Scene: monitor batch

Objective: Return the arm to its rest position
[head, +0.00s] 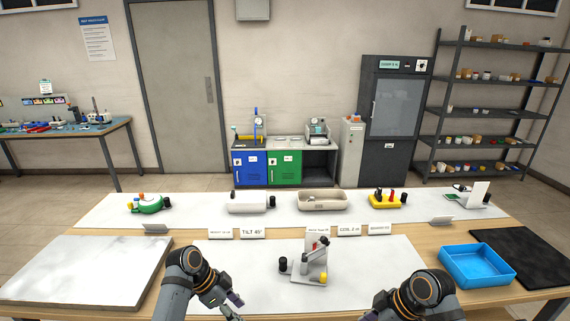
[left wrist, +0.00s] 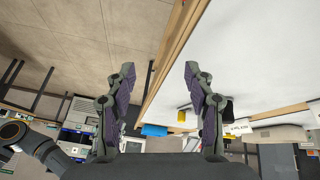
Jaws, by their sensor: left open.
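My left arm comes up from the bottom edge in the head view, with its gripper (head: 232,306) low over the near edge of the white mat (head: 235,265). In the left wrist view the two fingers of my left gripper (left wrist: 160,85) stand wide apart with nothing between them.
A pale slab (head: 85,272) lies left; a blue tray (head: 478,265) and black mat (head: 525,255) lie right. Several devices and label cards line the table's back.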

